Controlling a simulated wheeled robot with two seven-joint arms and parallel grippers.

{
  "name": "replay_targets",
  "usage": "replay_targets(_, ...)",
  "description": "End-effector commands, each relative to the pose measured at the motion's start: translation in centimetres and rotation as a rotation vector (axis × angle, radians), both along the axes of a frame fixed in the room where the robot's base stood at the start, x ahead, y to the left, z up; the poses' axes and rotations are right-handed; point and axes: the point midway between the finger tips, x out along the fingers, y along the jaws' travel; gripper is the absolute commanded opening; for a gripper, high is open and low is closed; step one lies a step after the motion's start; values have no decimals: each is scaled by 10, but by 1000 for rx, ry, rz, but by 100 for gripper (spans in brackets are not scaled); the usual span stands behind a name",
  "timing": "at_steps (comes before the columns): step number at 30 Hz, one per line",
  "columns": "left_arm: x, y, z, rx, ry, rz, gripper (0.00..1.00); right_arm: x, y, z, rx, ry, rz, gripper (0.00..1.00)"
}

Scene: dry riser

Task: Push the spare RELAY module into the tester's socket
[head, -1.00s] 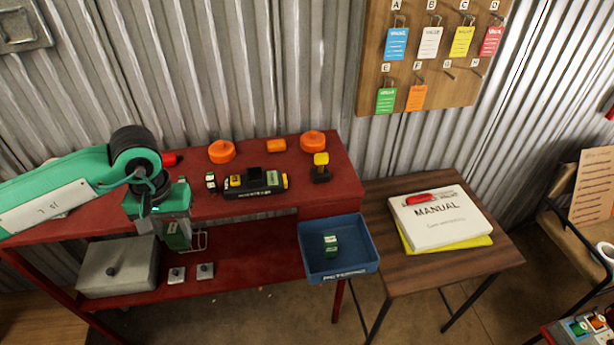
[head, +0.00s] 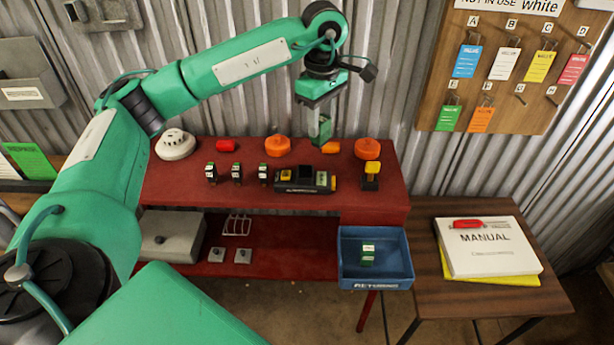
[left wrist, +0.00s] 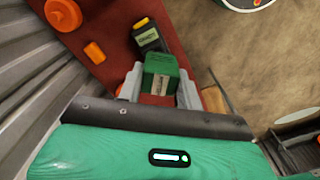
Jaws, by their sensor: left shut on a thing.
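My left gripper (head: 320,128) is up above the back of the red bench, over the right of the tester. It is shut on a green relay module (left wrist: 160,66), which sits between the grey fingers in the left wrist view and is partly hidden by them in the head view. The tester (head: 298,181) is a black box with a raised block, a green label and a yellow end, on the bench top. It also shows in the left wrist view (left wrist: 150,38), beyond the held module and apart from it. Its socket is too small to make out. My right gripper is out of view.
Three small dark modules, one at the end (head: 211,173), stand left of the tester. Orange knobs (head: 277,146) lie behind it, and a yellow-topped black part (head: 371,175) stands to its right. A blue tray (head: 375,284) holds a green module (head: 368,250).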

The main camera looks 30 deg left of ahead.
Motion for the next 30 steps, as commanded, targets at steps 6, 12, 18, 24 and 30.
replay_targets(6,8,32,46,-1,-1,422,13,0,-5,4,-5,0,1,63)
replay_targets(12,10,45,62,0,0,606,13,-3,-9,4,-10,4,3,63)
replay_targets(18,9,46,44,2,5,633,13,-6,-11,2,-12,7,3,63)
replay_targets(24,9,46,12,1,5,632,13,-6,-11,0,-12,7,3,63)
replay_targets(30,8,47,-32,4,7,631,13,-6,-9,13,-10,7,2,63)
